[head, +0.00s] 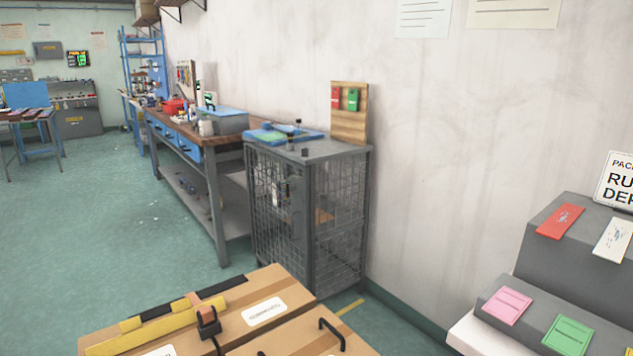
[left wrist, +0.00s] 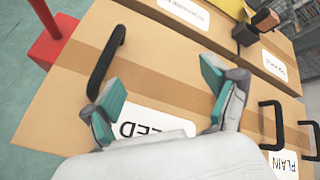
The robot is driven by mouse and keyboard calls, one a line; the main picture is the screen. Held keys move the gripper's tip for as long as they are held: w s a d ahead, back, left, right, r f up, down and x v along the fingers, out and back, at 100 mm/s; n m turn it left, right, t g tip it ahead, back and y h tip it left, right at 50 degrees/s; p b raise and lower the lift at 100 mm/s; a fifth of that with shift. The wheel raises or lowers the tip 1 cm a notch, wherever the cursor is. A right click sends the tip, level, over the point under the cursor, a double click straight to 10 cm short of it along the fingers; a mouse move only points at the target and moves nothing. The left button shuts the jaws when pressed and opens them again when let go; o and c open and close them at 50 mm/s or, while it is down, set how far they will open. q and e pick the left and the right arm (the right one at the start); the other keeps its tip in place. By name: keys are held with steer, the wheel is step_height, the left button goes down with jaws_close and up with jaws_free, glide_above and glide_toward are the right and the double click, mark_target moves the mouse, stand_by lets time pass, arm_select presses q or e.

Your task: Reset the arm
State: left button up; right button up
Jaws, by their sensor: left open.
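My left gripper (left wrist: 160,98) is open, its two teal-padded fingers spread wide with nothing between them. It hangs over a cardboard-brown box (left wrist: 75,80) with a black handle (left wrist: 107,62) beside the left finger. A white label, partly hidden by my gripper, shows letters ending in "EED". I cannot tell whether the fingers touch the box. Neither gripper shows in the head view. My right gripper is in neither view.
Brown boxes (head: 290,290) with a yellow bar (head: 165,325) and a black clasp (head: 208,322) fill the bottom of the head view. A wire cage cabinet (head: 308,220) and a workbench (head: 215,170) stand beyond. Grey steps (head: 570,285) with coloured cards are right. Green floor is clear left.

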arm_select(q)
steer(key=s+d+f+n+g+h, duration=0.1)
steer(key=s+d+n+g+h, duration=0.2)
steer(key=s+d+n, duration=0.5)
steer(key=s+d+n+g+h, duration=0.2)
steer(key=s+d+n+h, duration=0.15)
steer(key=s+n, duration=0.8)
steer(key=s+f+m+g, duration=0.1)
steer(key=s+f, duration=0.1)
steer(key=f, duration=1.2)
steer(key=s+f+g, duration=0.1)
steer(key=s+f, duration=0.1)
steer(key=f, duration=1.2)
steer(key=s+a+r+p, duration=0.1)
steer(key=s+p, duration=1.3)
steer(key=p, duration=0.1)
steer(key=shift+s+a+r+g+p, duration=0.3)
steer(key=shift+a+p, duration=0.1)
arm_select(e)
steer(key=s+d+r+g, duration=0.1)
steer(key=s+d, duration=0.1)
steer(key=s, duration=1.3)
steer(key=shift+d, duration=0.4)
arm_select(q)
steer(key=shift+m, duration=0.25)
